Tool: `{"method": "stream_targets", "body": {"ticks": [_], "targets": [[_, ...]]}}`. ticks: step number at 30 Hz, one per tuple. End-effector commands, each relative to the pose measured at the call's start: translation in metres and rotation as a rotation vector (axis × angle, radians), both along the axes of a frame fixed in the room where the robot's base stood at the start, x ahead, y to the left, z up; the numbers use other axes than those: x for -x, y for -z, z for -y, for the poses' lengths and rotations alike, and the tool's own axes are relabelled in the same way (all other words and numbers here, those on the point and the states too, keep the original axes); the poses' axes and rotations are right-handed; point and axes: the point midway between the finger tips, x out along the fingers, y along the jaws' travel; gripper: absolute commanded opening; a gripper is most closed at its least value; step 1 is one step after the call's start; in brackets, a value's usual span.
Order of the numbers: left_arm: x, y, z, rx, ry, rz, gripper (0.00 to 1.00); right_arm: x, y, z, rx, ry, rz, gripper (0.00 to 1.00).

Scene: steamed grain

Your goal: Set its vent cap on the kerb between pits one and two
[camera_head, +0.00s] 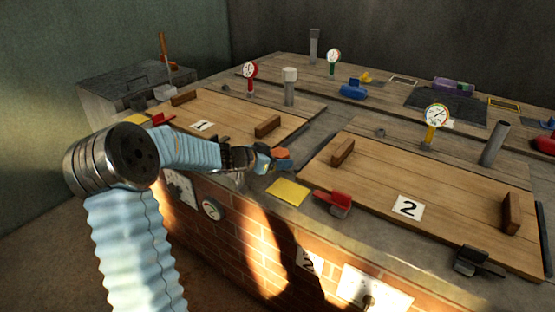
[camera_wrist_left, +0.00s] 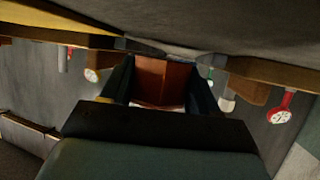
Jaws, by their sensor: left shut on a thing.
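My left gripper (camera_head: 276,163) is shut on an orange-brown piece (camera_head: 283,153), perhaps the vent cap. It holds the piece at the front end of the grey kerb (camera_head: 318,132) between lid one (camera_head: 225,112) and lid two (camera_head: 385,180). In the left wrist view the reddish-brown piece (camera_wrist_left: 163,82) sits between the two dark fingers. I cannot tell whether it touches the kerb. A pale-topped vent pipe (camera_head: 290,88) stands behind lid one. A bare grey vent pipe (camera_head: 495,145) stands behind lid two. My right gripper is not in view.
A yellow pad (camera_head: 288,192) and a red latch (camera_head: 335,203) lie on the front ledge beside the gripper. Wooden handles (camera_head: 267,126) (camera_head: 342,152) stand on either side of the kerb. A red gauge (camera_head: 250,71) and a yellow gauge (camera_head: 436,117) rise behind the lids.

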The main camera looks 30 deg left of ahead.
Motion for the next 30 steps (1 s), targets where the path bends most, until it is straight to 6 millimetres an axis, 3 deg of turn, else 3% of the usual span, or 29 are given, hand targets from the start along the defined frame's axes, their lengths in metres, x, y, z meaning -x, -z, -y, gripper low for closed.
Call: {"method": "stream_targets", "body": {"ticks": [18,19,21,23,30], "targets": [[0.000,0.012,0.000,0.000,0.000,-0.001,0.27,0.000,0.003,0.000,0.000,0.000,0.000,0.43],[0.000,0.012,0.000,0.000,0.000,-0.001,0.65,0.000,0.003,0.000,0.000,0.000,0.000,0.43],[0.000,0.012,0.000,0.000,0.000,-0.001,0.76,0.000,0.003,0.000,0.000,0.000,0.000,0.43],[0.000,0.012,0.000,0.000,0.000,-0.001,0.85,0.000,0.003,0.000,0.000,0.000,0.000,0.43],[0.000,0.011,-0.001,0.000,-0.001,0.000,0.86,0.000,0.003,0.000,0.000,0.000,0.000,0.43]]}}
